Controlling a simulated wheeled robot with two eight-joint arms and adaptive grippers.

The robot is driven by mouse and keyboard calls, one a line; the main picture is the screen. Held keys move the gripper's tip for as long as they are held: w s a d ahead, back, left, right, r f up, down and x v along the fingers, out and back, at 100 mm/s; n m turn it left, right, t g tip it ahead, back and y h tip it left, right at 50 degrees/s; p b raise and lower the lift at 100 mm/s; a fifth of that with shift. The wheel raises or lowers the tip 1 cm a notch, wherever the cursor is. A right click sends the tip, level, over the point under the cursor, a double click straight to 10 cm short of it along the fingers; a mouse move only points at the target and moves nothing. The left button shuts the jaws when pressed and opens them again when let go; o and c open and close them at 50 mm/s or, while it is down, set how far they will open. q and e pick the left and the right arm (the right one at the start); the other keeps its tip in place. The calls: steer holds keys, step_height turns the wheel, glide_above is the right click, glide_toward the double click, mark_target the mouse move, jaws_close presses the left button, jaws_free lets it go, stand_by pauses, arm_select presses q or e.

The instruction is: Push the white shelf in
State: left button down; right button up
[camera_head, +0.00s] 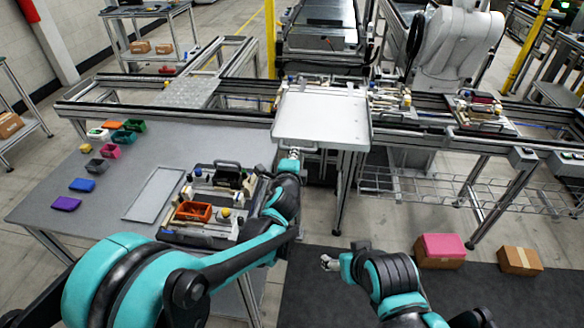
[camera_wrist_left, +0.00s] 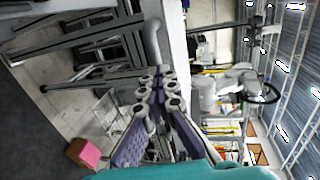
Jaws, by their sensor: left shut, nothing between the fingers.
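The white shelf (camera_head: 322,118) is a flat pale tray that juts out towards me from the conveyor line, on metal legs, in the head view. My left gripper (camera_head: 293,154) is at the shelf's near edge, left of its middle; I cannot tell whether it touches. In the left wrist view the gripper (camera_wrist_left: 158,74) is shut and empty, close beside the pale edge of the shelf (camera_wrist_left: 176,45). My right gripper (camera_head: 328,262) hangs low over the dark floor mat, away from the shelf; its fingers are too small to judge.
On the left, a grey table (camera_head: 105,175) holds small coloured bins and a black pallet fixture (camera_head: 210,205) near my left arm. A pink box (camera_head: 441,246) and a brown box (camera_head: 520,260) sit on the floor at right. Fixtures stand on the conveyor beyond.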

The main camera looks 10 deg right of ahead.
mark_target(301, 126)
arm_select(q)
steer(key=r+x, duration=0.1)
steer(key=x, duration=0.4)
steer(key=r+x, duration=0.1)
steer(key=x, duration=0.4)
steer(key=r+x, duration=0.1)
steer(key=x, duration=0.5)
steer(key=shift+w+d+r, duration=0.15)
steer(key=shift+w+d, duration=0.1)
steer(key=shift+w, duration=0.1)
steer(key=shift+r, duration=0.1)
